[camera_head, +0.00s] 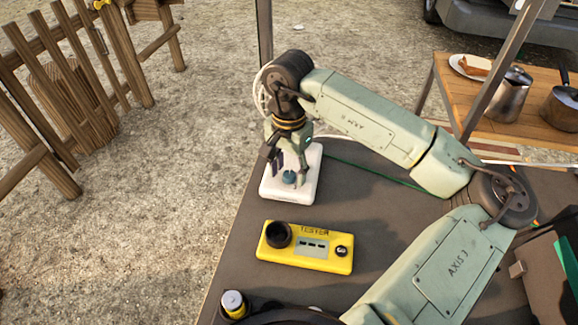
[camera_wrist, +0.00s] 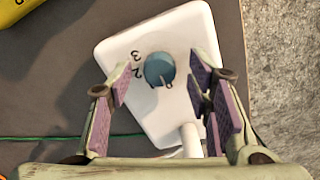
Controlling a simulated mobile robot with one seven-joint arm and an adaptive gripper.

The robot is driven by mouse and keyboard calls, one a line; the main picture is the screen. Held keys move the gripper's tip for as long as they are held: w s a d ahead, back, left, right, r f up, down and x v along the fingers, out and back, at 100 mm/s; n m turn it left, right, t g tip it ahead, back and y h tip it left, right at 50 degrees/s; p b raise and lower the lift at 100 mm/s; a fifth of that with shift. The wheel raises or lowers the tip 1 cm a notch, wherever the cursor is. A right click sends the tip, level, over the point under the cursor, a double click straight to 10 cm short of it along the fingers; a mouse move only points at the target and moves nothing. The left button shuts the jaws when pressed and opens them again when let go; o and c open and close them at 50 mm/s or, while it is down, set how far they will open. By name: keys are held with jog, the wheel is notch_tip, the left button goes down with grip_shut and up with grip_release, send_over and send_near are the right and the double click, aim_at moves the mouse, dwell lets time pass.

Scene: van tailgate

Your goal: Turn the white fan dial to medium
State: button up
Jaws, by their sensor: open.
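The white fan base (camera_head: 297,188) stands near the far left edge of the dark tabletop, with a blue dial (camera_head: 289,177) on its top. The figures 3 and 2 are printed left of the dial; other markings are hidden or unclear. My gripper (camera_head: 290,178) points down above the dial. In the wrist view its purple-padded fingers (camera_wrist: 160,87) are open, one on each side of the dial and apart from it.
A yellow tester (camera_head: 310,262) lies on the dark table (camera_head: 232,255) in front of the base. A green cord (camera_head: 370,170) runs across the table. A wooden table (camera_head: 450,90) with a metal jug (camera_head: 510,93) stands behind.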

jog(key=shift+f, duration=0.2)
jog(key=shift+c, duration=0.6)
grip_shut()
